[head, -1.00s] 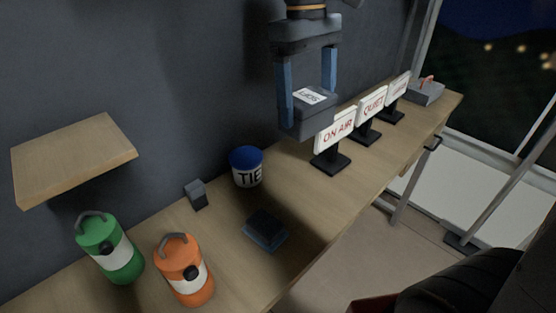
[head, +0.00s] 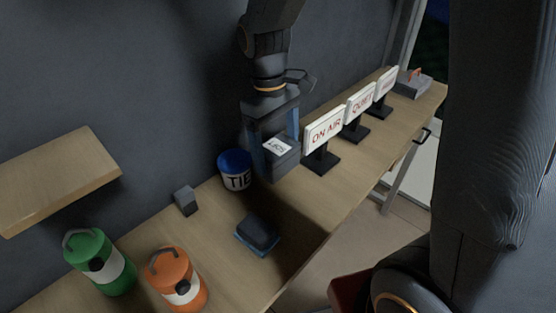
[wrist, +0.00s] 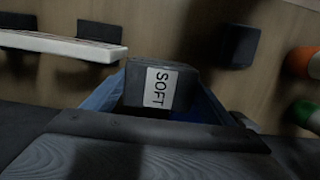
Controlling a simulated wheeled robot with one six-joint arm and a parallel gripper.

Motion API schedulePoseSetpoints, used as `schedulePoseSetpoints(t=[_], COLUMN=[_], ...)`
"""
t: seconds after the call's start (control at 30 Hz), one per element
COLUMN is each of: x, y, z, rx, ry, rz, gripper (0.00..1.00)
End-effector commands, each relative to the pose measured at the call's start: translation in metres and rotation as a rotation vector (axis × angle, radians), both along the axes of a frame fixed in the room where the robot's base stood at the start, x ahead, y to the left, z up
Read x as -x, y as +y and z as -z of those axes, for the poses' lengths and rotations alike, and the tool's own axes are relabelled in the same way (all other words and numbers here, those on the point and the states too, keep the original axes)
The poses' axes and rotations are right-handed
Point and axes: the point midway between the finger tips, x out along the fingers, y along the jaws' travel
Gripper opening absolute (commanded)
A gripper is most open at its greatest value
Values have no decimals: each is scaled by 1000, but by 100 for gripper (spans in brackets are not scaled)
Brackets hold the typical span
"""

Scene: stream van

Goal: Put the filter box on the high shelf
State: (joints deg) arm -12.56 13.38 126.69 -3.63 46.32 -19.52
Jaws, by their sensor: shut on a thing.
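The filter box is a dark grey box (head: 282,162) with a white label. In the wrist view the label on the box (wrist: 138,90) reads SOFT. My gripper (head: 275,142) is shut on it, with one blue finger on each side. The box is upright, between the blue-topped pot and the ON AIR sign. I cannot tell how far it is above the worktop. The high shelf (head: 65,180) is a pale wooden board on the wall at the left, with its visible top bare.
An ON AIR sign (head: 323,132) stands right of my gripper, with more signs behind.

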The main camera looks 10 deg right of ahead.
Motion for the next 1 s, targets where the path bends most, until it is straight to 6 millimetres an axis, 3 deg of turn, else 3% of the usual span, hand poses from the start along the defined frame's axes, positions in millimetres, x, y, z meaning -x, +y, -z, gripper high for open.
schedulePoseSetpoints(t=[0.33, 0.77, 0.8, 0.9, 1.0], x=[1, 0, 0, 0, 0], y=[0, 0, 0, 0, 0], z=[38, 44, 44, 44, 44], rx=[0, 0, 0, 0, 0], ry=[2, 0, 0, 0, 0], rz=[0, 0, 0, 0, 0], gripper=[50, 50, 83, 97, 97])
